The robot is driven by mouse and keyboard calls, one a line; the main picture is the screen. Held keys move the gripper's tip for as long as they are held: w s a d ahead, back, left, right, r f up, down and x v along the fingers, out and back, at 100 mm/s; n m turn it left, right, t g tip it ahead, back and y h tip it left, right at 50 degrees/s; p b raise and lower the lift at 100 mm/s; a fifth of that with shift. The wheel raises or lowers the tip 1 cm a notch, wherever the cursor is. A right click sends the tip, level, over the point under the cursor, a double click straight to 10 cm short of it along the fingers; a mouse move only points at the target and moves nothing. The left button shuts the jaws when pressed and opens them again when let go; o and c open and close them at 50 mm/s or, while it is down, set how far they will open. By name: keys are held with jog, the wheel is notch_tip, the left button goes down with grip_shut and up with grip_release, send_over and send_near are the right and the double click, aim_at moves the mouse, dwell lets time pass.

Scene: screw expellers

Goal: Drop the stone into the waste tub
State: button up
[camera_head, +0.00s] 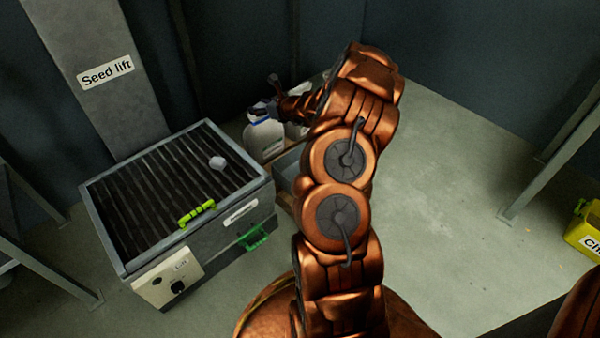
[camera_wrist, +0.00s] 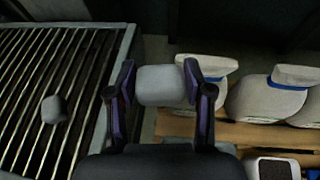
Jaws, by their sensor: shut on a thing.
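My gripper (camera_wrist: 160,88) is shut on a pale grey, rounded block (camera_wrist: 160,78), which looks like a stone, in the wrist view. The block sits between the two dark fingers, beside the right edge of a slatted grate. Another grey stone-like lump (camera_wrist: 54,110) lies on the grate; it also shows in the head view (camera_head: 217,162). In the head view my arm partly hides a grey-blue open tub (camera_head: 287,166) right of the grated machine. I see no label on it, so I cannot tell if it is the waste tub.
The grated machine (camera_head: 235,228) has bright green handles and a control box. A yellow bin (camera_head: 584,236) is at far right.

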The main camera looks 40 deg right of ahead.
jog(key=s+d+f+b, duration=0.1)
jog(key=s+d+f, duration=0.2)
jog(key=f, duration=0.3)
jog(key=s+d+f+h+b, duration=0.1)
jog(key=s+d+f+b, duration=0.1)
jog(key=f, duration=0.5)
jog(key=s+d+f+m+b, duration=0.1)
jog(key=s+d+f+b, duration=0.1)
jog(key=s+d+f, duration=0.2)
jog(key=shift+s+d+f, duration=0.3)
jog(key=shift+d+f, duration=0.8)
jog(key=shift+f, duration=0.05)
jog(key=o, duration=1.3)
jog(key=shift+s, duration=0.1)
jog(key=v, duration=1.2)
jog(key=shift+a, duration=0.15)
